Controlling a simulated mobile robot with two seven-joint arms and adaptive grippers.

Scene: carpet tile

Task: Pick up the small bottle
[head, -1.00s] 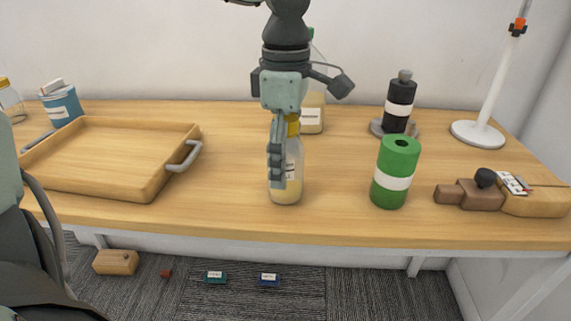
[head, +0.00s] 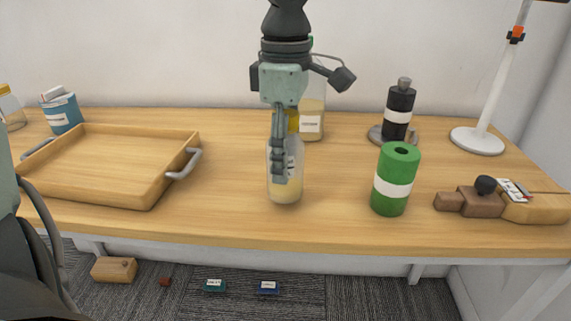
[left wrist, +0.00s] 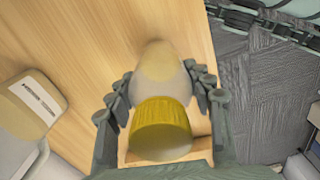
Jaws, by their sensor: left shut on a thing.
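The small bottle (head: 285,188) is clear with pale yellow contents, a label and a yellow cap. It stands upright near the front middle of the table (head: 240,210). My left gripper (head: 279,165) comes down on it from above and is shut on its body. In the left wrist view, the fingers (left wrist: 160,98) press on both sides of the bottle (left wrist: 162,70), with the yellow cap (left wrist: 160,125) between them. The bottle's base appears to be at the tabletop; I cannot tell whether it touches. My right gripper is not in view.
A larger bottle (head: 312,120) stands close behind. A green canister (head: 396,180) stands to the right, with a black bottle (head: 399,105) behind it. A wooden plane (head: 530,207) lies far right. A wooden tray (head: 100,165) is at the left.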

